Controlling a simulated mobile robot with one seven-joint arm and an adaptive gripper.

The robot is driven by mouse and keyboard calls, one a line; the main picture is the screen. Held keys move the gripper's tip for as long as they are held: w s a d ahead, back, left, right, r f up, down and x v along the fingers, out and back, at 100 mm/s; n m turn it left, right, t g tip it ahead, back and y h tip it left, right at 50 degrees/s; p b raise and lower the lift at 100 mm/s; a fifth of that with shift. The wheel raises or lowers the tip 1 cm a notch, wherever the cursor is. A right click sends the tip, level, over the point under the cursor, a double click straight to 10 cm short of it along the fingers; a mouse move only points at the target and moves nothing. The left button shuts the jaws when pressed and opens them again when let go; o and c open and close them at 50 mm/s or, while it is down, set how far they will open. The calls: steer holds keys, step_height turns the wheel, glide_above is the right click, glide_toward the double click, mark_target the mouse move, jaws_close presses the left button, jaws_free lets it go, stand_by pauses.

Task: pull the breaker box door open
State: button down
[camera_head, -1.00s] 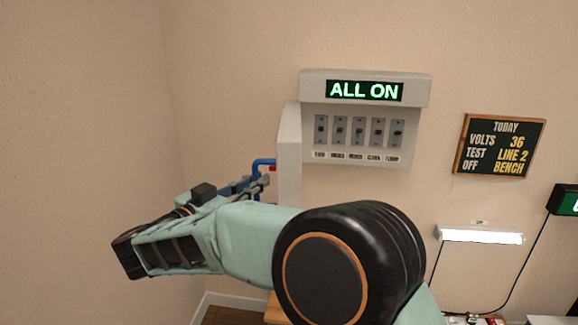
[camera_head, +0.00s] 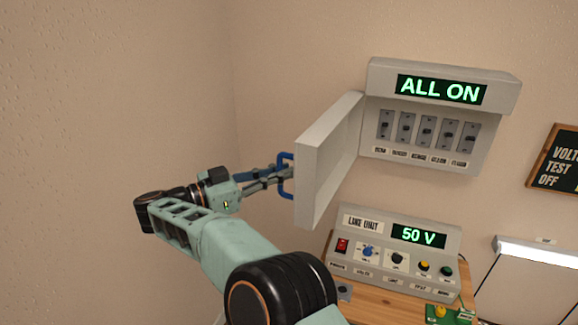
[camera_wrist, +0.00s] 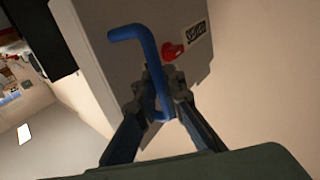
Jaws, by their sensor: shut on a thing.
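The breaker box (camera_head: 430,152) hangs on the wall at the upper right in the head view, with a lit "ALL ON" sign and a row of switches showing. Its grey door (camera_head: 328,165) is swung out from the box's left side. My gripper (camera_head: 286,177) is shut on the blue door handle (camera_head: 285,160) at the door's outer face. In the wrist view the fingers (camera_wrist: 162,95) close around the blue handle (camera_wrist: 145,55). A red part (camera_wrist: 172,51) and a label (camera_wrist: 196,35) sit beside it on the door (camera_wrist: 110,75).
A line unit (camera_head: 395,250) with a "50 V" display stands on a wooden bench (camera_head: 375,312) below the box. A dark notice board (camera_head: 556,160) and a white lamp (camera_head: 535,252) are at the right. The left wall is bare.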

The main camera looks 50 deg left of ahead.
steer(key=shift+w+a+r+h+p, duration=0.1)
steer(key=shift+a+r+h+p, duration=0.2)
steer(key=shift+a, duration=0.1)
stand_by(0.3)
steer(key=c, duration=2.1)
jaws_free()
steer(key=shift+w, duration=0.15)
steer(key=shift+o, duration=0.3)
steer(key=shift+f, duration=0.15)
steer(key=shift+s, duration=0.25)
steer(key=s+a, duration=0.1)
steer(key=s, duration=0.6)
steer(key=shift+a, duration=0.2)
steer(key=shift+s, duration=0.1)
